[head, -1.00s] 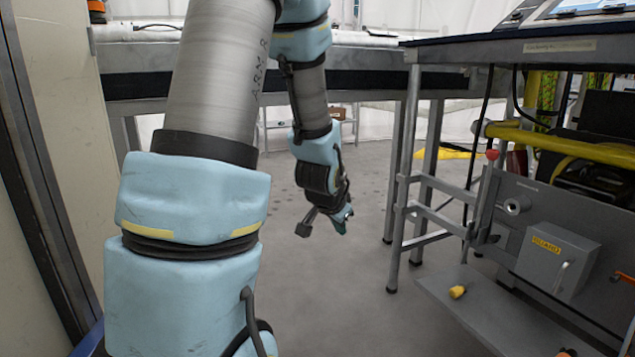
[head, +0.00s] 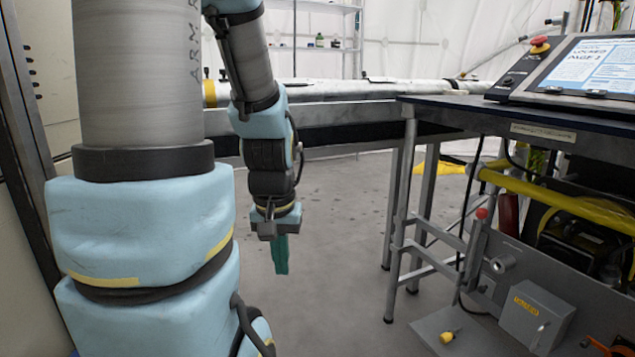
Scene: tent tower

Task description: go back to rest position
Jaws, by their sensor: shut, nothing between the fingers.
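My gripper (head: 275,245) hangs at the end of my arm, left of the picture's middle, pointing down over the open grey floor.
A dark-topped table (head: 480,117) with a control panel (head: 590,65) stands at right. Below it are a yellow pipe (head: 560,192), a grey box (head: 537,315) and a yellow knob (head: 447,337). A long table (head: 340,112) runs behind. The floor (head: 340,240) between is clear.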

